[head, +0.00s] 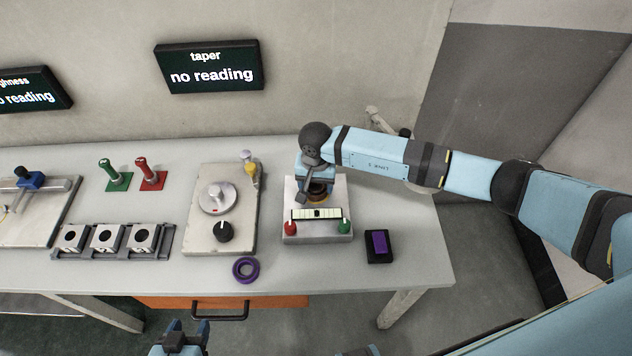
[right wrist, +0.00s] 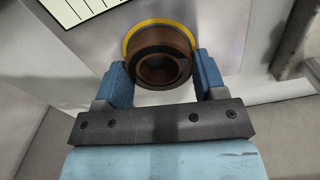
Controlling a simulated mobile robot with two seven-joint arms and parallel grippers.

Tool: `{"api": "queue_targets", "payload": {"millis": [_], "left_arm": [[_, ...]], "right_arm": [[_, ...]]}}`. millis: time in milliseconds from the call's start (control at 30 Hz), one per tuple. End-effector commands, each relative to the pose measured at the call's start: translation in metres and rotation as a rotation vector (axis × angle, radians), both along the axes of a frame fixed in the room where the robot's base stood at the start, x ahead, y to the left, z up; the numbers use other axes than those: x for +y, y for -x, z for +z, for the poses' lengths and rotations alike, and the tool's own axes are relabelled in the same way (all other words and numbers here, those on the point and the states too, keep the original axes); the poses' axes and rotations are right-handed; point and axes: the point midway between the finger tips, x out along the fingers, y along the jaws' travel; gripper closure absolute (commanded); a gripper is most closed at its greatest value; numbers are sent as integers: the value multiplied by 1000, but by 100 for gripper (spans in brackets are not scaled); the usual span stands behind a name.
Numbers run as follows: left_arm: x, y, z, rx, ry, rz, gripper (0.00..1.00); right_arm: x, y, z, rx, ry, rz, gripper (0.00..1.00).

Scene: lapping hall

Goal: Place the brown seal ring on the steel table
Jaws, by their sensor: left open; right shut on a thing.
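The brown seal ring (right wrist: 160,68) is between the two blue fingers of my right gripper (right wrist: 163,80), which is shut on it. In the head view the ring (head: 318,190) shows partly under my right gripper (head: 312,192), at a grey box-shaped device (head: 290,230). A yellow rim (right wrist: 130,42) lies right behind the ring; I cannot tell whether they touch. A round steel disc (head: 217,198) with a red mark sits on another device to the left. My left gripper (head: 187,328) is open and empty below the bench's front edge.
A purple ring (head: 245,269) lies near the front edge of the grey bench (head: 385,205). A black-and-purple block (head: 379,246) stands at right. Green (head: 115,175) and red (head: 149,174) handled tools and a rack of square blocks (head: 107,239) are left. Two wall screens read "no reading".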

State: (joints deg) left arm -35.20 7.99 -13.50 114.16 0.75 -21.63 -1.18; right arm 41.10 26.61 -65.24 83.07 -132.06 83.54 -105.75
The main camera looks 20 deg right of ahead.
Motion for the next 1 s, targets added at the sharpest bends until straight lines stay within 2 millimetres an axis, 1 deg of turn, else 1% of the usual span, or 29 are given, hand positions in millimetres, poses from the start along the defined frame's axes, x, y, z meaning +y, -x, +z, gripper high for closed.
{"api": "queue_targets", "payload": {"millis": [133,167,200,267,533,633,667,767,1000], "left_arm": [[0,0,-6,0,0,0,46],[0,0,-5,0,0,0,46],[0,0,-4,1,0,0,46],[0,0,-4,1,0,0,46],[0,0,-3,0,0,0,46],[0,0,3,0,-1,1,46],[0,0,1,-1,0,1,46],[0,-1,0,-5,1,1,46],[0,-1,-8,-4,1,1,46]], "right_arm": [[0,0,-4,-1,0,1,60],[0,0,-4,-1,0,1,33],[0,0,-3,-1,0,1,24],[0,0,-3,-1,0,1,10],[0,0,-2,0,0,0,10],[0,0,3,1,0,0,10],[0,0,4,-1,0,0,10],[0,-1,19,-4,-1,2,10],[0,-1,72,-5,-1,3,10]]}}
